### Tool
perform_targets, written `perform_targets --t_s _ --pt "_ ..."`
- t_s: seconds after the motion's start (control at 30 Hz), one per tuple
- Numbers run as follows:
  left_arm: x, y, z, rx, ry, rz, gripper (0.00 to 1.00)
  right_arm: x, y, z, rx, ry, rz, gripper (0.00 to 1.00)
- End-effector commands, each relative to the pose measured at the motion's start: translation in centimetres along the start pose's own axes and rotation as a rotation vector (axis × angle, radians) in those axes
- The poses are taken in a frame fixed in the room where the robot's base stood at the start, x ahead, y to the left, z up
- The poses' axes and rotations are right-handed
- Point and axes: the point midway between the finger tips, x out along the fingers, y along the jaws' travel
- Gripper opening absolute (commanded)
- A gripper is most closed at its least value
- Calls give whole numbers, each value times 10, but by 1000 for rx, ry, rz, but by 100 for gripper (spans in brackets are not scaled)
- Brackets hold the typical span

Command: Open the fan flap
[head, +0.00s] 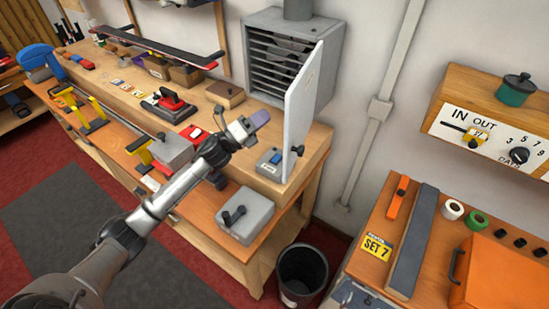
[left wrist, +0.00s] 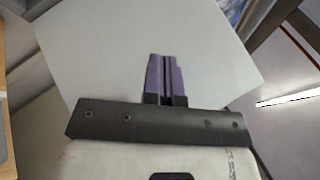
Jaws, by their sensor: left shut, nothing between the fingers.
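The fan flap (head: 303,95) is a pale panel that stands swung out from the louvred fan box (head: 281,58) on the wall, so the slats show. A small dark knob (head: 298,150) is at its lower right edge. My left gripper (head: 262,117), with purple fingers, is shut and empty just left of the flap, on its inner side. In the left wrist view the shut fingers (left wrist: 166,78) point at a pale flat panel (left wrist: 105,50), which looks like the flap. I cannot tell whether they touch it. My right gripper is not in view.
Below the flap, the wooden bench (head: 317,150) holds a blue-grey switch box (head: 270,163) and a grey box (head: 243,215). A black bin (head: 301,272) stands on the floor. A side bench with an orange case (head: 497,272) is at right. Wall between is clear except a conduit (head: 380,110).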

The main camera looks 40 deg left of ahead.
Motion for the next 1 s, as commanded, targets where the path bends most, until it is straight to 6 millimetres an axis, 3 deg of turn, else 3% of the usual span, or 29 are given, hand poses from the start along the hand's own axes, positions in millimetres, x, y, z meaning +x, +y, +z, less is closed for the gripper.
perform_targets --t_s 0.17,0.4,0.7,0.83,1.0 --pt "-16 9 -2 322 248 -185 0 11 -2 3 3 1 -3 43" --pt "-62 24 -4 630 553 -430 0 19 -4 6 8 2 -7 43" --pt "-103 33 -1 760 739 -607 0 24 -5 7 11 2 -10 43" --pt "-106 33 -2 773 761 -630 0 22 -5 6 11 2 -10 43" --pt "-96 27 -16 773 766 -639 0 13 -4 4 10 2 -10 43"
